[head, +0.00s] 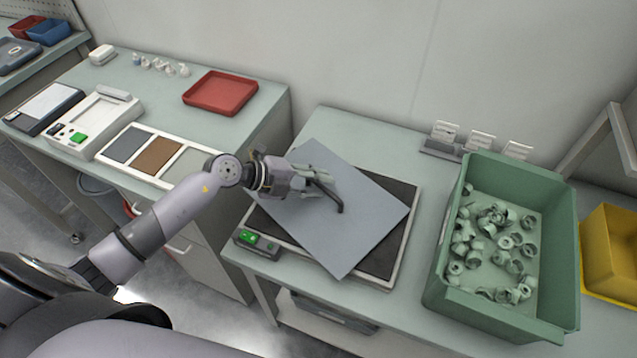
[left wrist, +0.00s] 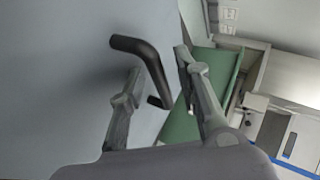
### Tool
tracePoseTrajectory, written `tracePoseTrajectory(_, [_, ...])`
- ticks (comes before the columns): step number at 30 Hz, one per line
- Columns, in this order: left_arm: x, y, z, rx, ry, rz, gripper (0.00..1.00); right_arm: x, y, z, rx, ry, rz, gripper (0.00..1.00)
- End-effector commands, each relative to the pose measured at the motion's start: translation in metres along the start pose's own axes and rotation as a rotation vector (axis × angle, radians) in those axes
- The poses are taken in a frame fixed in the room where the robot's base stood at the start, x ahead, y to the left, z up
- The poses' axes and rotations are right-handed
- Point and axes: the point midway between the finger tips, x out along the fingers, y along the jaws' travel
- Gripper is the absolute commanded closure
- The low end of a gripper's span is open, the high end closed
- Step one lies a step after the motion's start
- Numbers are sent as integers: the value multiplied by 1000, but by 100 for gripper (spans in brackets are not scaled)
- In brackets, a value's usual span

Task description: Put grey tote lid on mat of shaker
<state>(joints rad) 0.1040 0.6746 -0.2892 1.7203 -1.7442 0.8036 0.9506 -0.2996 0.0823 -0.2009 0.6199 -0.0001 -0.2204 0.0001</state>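The grey tote lid (head: 345,240) is a flat square plate with a dark bent handle (head: 338,204). It lies turned at an angle over the black mat (head: 402,192) of the shaker (head: 388,283), and its back corner reaches past the mat. I cannot tell whether it lies fully flat. My left gripper (head: 322,180) is over the lid at the handle. In the left wrist view its two fingers (left wrist: 160,85) stand apart, with the dark handle (left wrist: 150,62) running between them and no clear contact. My right gripper is not in view.
A green tote (head: 440,270) with several grey caps stands right of the shaker, and a yellow bin (head: 612,255) is beyond it. The shaker has a green-lit switch (head: 248,237) at its front left. A red tray (head: 220,92) and a panel of coloured pads (head: 157,155) are on the left bench.

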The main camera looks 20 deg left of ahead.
Motion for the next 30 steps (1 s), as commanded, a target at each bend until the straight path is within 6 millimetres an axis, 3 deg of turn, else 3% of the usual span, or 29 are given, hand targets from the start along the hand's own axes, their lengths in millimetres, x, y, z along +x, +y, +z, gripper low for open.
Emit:
tracePoseTrajectory(15, [-98,2,0,1,-1,4,70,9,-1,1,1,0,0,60])
tracePoseTrajectory(21, [-112,0,0,2,1,1,70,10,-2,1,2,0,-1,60])
tracePoseTrajectory(30, [-113,-1,0,2,0,-1,70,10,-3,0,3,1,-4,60])
